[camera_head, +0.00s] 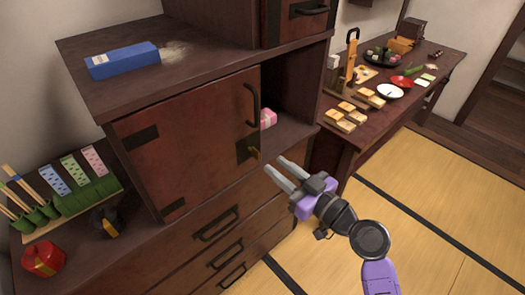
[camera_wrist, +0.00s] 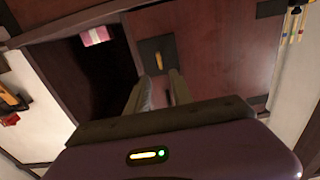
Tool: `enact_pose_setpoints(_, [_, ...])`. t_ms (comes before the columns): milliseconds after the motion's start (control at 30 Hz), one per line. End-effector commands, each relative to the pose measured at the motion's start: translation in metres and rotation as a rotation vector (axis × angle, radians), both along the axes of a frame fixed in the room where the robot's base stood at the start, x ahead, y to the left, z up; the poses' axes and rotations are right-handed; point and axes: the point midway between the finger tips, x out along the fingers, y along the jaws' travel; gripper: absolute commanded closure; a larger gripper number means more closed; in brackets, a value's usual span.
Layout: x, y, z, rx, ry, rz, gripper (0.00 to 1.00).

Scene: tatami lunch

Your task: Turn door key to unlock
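The brown cabinet door (camera_head: 188,140) has a black handle (camera_head: 252,104) on its right side. Below the handle is a dark lock plate (camera_head: 242,146) with a small brass-coloured key (camera_head: 255,154) sticking out. In the wrist view, the key (camera_wrist: 158,61) stands on the dark plate (camera_wrist: 147,50), just beyond my fingertips. My gripper (camera_head: 274,164) is in front of the lock, a little right of and below the key in the head view. Its two fingers are apart with nothing between them. In the wrist view, my gripper (camera_wrist: 160,77) points at the key, roughly centred on it.
Right of the door is an open compartment with a pink-and-white box (camera_head: 268,119). Drawers with black handles (camera_head: 216,224) are below. A blue box (camera_head: 122,60) lies on the cabinet top. A low table (camera_head: 360,137) with food stands at the right. Tatami floor (camera_head: 415,190) is clear.

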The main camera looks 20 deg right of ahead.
Motion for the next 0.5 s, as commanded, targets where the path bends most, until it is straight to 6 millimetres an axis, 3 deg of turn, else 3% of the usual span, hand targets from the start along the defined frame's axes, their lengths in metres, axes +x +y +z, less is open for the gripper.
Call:
enact_pose_setpoints(300, [0.045, 0.016, 0.002, 0.000, 0.000, 0.002, 0.73])
enact_pose_setpoints(500, [0.064, 0.021, 0.001, 0.001, 0.001, -0.001, 0.73])
